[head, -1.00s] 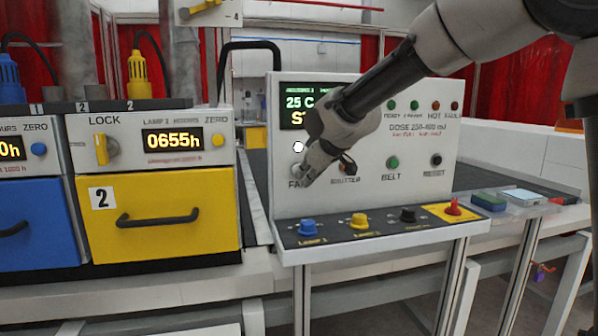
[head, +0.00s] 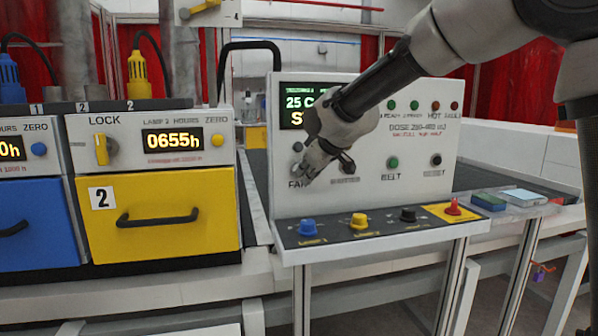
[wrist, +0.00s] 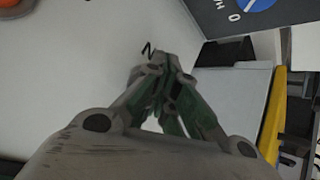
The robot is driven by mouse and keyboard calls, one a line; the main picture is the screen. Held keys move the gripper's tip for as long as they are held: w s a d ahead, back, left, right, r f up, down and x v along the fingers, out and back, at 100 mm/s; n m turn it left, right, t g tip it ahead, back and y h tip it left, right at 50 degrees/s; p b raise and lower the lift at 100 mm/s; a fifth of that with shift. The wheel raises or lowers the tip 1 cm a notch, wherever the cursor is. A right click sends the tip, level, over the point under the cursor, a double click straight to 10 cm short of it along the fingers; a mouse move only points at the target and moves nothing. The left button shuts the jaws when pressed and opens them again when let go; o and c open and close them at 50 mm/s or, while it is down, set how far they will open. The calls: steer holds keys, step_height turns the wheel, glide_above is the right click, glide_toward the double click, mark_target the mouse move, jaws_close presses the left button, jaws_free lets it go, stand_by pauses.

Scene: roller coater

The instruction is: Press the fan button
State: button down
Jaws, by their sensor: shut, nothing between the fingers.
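The white control panel (head: 415,150) stands right of the yellow drawer. The FAN label (head: 297,184) is at its lower left, partly covered by my gripper. I cannot make out the fan button above it; my gripper hides that spot. My gripper (head: 307,178) is shut and empty, its tips at the panel face beside the label. In the wrist view my gripper (wrist: 165,68) has its fingertips together by the letter N (wrist: 149,49) on the white panel. I cannot tell whether the tips touch anything.
A sloping dark console with a blue knob (head: 308,226), a yellow knob (head: 359,220), a black knob (head: 408,215) and a red button (head: 453,207) juts out below. The green BELT button (head: 393,163) is to the right. The yellow drawer (head: 155,215) is at left.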

stand_by(0.5)
steer(key=shift+s+d, duration=0.2)
steer(key=shift+s, duration=0.55)
steer(key=shift+s+d, duration=0.2)
steer(key=shift+s, duration=0.6)
steer(key=shift+s+d, duration=0.25)
steer(key=shift+s, duration=0.55)
steer(key=shift+s+d, duration=0.2)
steer(key=shift+s, duration=0.6)
